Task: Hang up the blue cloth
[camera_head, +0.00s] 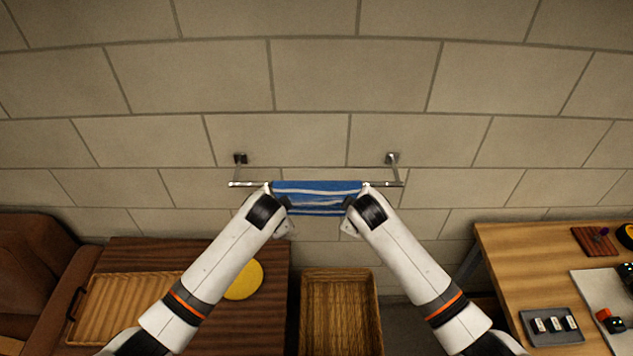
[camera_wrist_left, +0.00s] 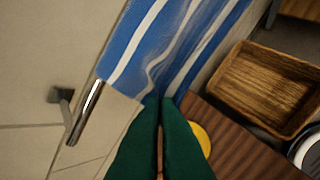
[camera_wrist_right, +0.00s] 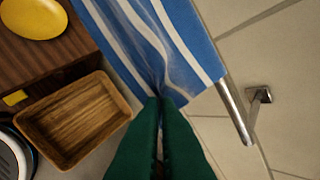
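The blue cloth (camera_head: 318,197) with white stripes is at the metal wall bar (camera_head: 243,184) in the head view, covering the bar's middle. Bare bar ends show on both sides. In the left wrist view, my left gripper (camera_wrist_left: 162,100) has its green fingers closed on one corner of the cloth (camera_wrist_left: 178,45). In the right wrist view, my right gripper (camera_wrist_right: 160,100) is closed on the other corner of the cloth (camera_wrist_right: 150,45). The cloth is creased at both pinches. The cloth's far side is hidden, so I cannot tell how much lies behind the bar.
Wall brackets (camera_head: 392,159) hold the bar to the tiled wall. Below are an empty wicker basket (camera_head: 341,275), a brown table with a tray (camera_head: 125,285) and yellow plate (camera_head: 244,280), and a wooden table (camera_head: 500,260) with small items at right. A brown sofa (camera_head: 35,260) stands left.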

